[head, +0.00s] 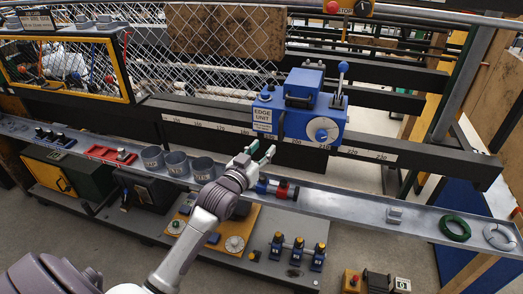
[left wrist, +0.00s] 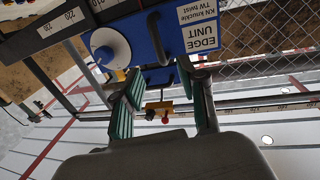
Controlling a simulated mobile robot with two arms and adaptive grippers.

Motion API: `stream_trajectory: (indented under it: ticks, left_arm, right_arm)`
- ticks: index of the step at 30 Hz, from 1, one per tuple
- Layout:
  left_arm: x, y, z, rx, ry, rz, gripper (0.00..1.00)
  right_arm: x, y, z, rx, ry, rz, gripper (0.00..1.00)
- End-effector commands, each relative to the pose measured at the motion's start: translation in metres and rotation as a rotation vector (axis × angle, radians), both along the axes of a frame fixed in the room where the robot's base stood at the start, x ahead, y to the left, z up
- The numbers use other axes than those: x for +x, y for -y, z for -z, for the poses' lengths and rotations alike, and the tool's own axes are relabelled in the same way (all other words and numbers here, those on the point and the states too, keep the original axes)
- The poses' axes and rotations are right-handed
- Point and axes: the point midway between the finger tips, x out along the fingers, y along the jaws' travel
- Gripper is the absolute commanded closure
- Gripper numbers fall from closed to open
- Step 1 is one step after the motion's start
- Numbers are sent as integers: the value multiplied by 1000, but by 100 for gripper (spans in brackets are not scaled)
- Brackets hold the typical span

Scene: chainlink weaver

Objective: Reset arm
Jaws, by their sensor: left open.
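My left arm reaches up from the bottom of the head view. Its gripper (head: 262,158) is open and empty, over the grey tray shelf (head: 350,201) and just below the blue edge unit (head: 300,113). In the left wrist view the two green-padded fingers of my left gripper (left wrist: 165,88) stand apart with nothing between them. The blue edge unit (left wrist: 142,48), with its white dial and label, shows beyond the fingertips, tilted in that view. No contact with the unit is visible. My right gripper is not in view.
A red and blue tool (head: 278,188) lies on the shelf beside my gripper. Grey cups (head: 177,163) stand to its left. A green wire coil (head: 455,228) lies at the shelf's right. A dark rail with a number scale (head: 375,153) runs behind. Chain-link mesh (head: 225,75) hangs above.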

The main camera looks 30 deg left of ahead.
Motion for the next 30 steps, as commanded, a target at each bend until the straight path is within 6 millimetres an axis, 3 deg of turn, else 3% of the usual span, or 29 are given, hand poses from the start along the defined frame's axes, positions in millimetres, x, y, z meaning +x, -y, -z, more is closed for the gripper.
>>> stream_trajectory:
  ticks: [10, 14, 17, 23, 26, 30]
  left_arm:
    - [0, 0, 1, 0, -1, 0, 59]
    - [1, 0, 26, -2, -45, -3, 59]
    - [-1, 1, 77, -3, -137, -8, 59]
    - [-34, 11, 224, 7, -401, -8, 59]
    - [-65, 18, 295, 16, -533, -1, 59]
    - [-123, 31, 385, 34, -715, 18, 59]
  right_arm:
    - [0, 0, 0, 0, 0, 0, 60]
    - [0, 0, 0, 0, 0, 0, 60]
    - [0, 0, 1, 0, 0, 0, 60]
    - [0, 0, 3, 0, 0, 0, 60]
    - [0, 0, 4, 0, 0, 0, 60]
    - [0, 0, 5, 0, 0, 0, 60]
